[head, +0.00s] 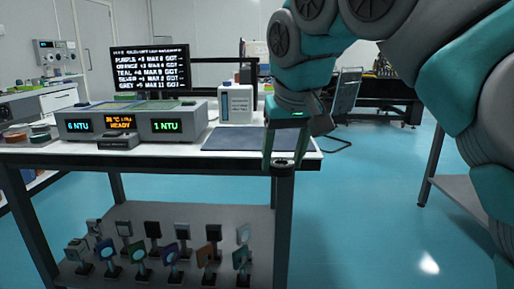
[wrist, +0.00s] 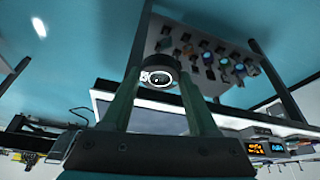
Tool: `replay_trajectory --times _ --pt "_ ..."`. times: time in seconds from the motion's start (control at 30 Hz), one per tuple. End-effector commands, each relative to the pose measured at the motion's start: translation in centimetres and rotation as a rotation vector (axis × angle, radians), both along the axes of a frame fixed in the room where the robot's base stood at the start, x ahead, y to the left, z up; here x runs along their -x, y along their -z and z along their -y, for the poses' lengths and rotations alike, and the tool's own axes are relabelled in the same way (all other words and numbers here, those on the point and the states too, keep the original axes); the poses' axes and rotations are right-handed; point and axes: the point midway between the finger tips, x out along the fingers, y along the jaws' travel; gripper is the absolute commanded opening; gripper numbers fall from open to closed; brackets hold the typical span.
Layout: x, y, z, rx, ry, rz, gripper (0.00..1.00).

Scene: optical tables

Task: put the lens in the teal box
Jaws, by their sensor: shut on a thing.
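My gripper (head: 284,159) points down in the head view, in front of the right end of the table. It is shut on a small dark round piece, which looks like the lens (head: 284,170). The piece is held in the air, apart from the table top. I cannot make out a teal box in either view.
The table (head: 215,160) carries a dark mat (head: 245,138), a white bottle (head: 237,104), an instrument with lit displays (head: 130,123) and a monitor (head: 150,68). Several mounted optics stand on the lower shelf (head: 200,220). The blue floor (head: 375,200) at right is clear.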

Motion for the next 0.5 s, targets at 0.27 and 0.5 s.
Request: replay_trajectory --times 0.27,0.5 --pt "-2.0 4.5 1.4 -0.001 -0.077 -0.002 0.0" --pt "-5.4 12.8 3.6 -0.001 -0.225 -0.007 0.0"
